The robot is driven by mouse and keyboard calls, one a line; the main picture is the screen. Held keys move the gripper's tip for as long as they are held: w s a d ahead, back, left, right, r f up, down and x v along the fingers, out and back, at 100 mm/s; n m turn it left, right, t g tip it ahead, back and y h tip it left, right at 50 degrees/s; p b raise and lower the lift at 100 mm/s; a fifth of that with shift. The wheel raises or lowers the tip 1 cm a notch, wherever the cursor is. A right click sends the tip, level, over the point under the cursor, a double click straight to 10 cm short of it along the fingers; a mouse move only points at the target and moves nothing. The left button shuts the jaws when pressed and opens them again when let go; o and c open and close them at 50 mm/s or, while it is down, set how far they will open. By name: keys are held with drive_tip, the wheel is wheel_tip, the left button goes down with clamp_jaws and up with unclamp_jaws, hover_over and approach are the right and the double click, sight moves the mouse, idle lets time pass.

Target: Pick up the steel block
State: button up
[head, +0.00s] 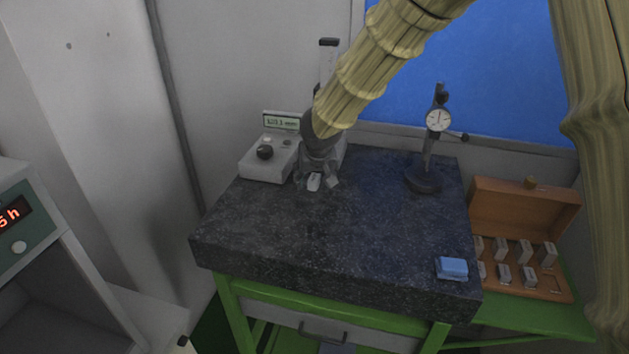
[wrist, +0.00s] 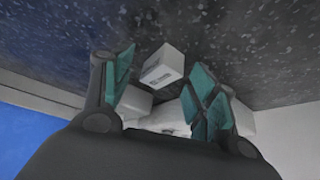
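A small light-grey steel block (head: 314,182) stands on the dark speckled granite plate (head: 370,235), near its back left. My gripper (head: 317,174) is right at it, reaching down from above. In the wrist view the block (wrist: 162,67) shows between and just beyond the tips of the teal-padded fingers. The fingers are spread apart, with gaps between them and the block in that view. Nothing is held. Whether a finger touches the block on its hidden side cannot be told.
A grey display unit (head: 269,158) stands close behind and left of my gripper. A dial gauge on a stand (head: 428,180) is at the back right. An open wooden case (head: 525,215) holds several steel blocks. The plate's front middle is clear.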

drive_tip(key=shift+s+r, duration=0.15)
drive_tip(key=shift+s, duration=0.05)
drive_tip(key=shift+c, duration=0.8)
drive_tip(key=shift+w, duration=0.2)
drive_tip(key=c, duration=0.7)
drive_tip(key=shift+s, duration=0.1)
clamp_jaws()
